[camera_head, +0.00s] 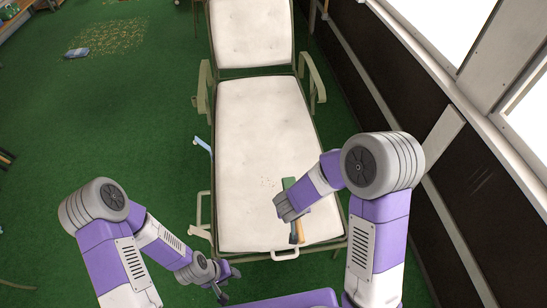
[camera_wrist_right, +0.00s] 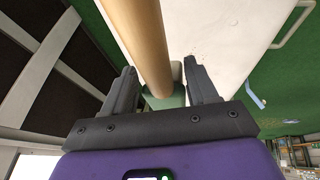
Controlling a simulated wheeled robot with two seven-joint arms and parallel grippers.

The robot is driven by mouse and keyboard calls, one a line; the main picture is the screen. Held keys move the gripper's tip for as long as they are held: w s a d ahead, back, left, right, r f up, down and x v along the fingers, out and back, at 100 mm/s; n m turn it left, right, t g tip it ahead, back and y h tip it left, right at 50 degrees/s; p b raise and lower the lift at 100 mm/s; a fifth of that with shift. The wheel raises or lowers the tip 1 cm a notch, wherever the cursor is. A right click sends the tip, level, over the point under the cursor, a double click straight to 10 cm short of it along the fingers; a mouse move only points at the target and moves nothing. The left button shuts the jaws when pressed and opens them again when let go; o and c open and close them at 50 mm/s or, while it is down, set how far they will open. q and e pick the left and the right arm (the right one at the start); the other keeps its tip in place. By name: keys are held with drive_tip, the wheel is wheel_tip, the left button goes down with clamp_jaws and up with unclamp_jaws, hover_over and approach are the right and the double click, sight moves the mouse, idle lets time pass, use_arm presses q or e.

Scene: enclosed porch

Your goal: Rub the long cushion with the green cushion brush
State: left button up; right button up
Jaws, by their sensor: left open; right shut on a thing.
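The long cushion (camera_head: 250,130) is white and lies on a metal lounge chair, with some small brown specks (camera_head: 268,183) on its lower part. My right gripper (camera_head: 284,205) is over the cushion's near part and shut on the cushion brush. The brush's green part (camera_head: 289,183) shows beyond the gripper and its wooden handle (camera_head: 299,232) on the near side. In the right wrist view the handle (camera_wrist_right: 145,40) and a green part (camera_wrist_right: 165,101) show between the fingers (camera_wrist_right: 162,80). Whether the brush touches the cushion is unclear. My left gripper (camera_head: 225,283) is open and empty, left of the chair's near end.
The chair's metal armrests (camera_head: 204,85) flank the cushion. A light blue object (camera_head: 202,146) is at its left side. A dark wall with windows (camera_head: 455,30) runs along the right. Scattered bits (camera_head: 115,38) and a blue-grey object (camera_head: 76,52) lie on the green floor, mostly clear at left.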

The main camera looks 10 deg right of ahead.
drive_tip(key=shift+w+a+f, duration=0.1)
drive_tip(key=shift+a+f, duration=0.15)
drive_tip(key=shift+f, duration=0.1)
